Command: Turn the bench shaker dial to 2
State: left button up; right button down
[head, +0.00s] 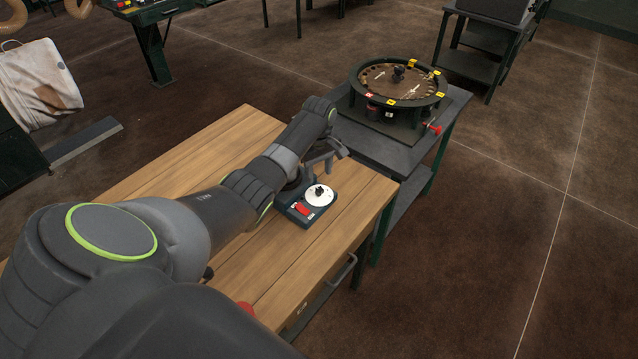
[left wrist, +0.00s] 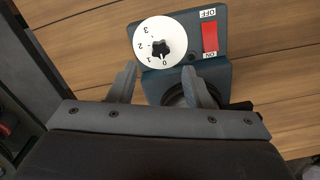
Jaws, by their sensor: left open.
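The bench shaker (head: 296,216) is a small dark blue-grey unit on the wooden bench. Its white dial (head: 326,199) has a black knob in the middle; the left wrist view shows the dial (left wrist: 147,23) marked 0 to 3, with 0 nearest my gripper. Which number the knob points to is too small to tell. A red switch (left wrist: 210,37) between OFF and ON labels sits right of the dial. My left gripper (left wrist: 160,69) is open and empty, its fingertips just short of the knob. In the head view, my left gripper (head: 322,163) is above and behind the dial.
The wooden bench top (head: 225,140) is otherwise largely clear around the shaker. A dark table (head: 375,148) behind it carries a round ring-shaped device (head: 398,85) with yellow tags. A pale bag (head: 35,80) is at the far left. Open floor lies to the right.

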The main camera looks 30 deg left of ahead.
aim_at(320, 189)
pick_arm(q)
notch_tip(320, 189, down, 3)
jog(key=shift+s+d+r, duration=0.1)
jog(key=shift+d, duration=0.05)
notch_tip(320, 189, down, 2)
jog(key=shift+f, duration=0.6)
pick_arm(e)
jog(key=shift+w+a+f, duration=0.1)
jog(key=shift+w+f, duration=0.1)
jog(key=shift+w, duration=0.3)
pick_arm(q)
grip_shut()
pick_arm(e)
jog(key=shift+w, duration=0.15)
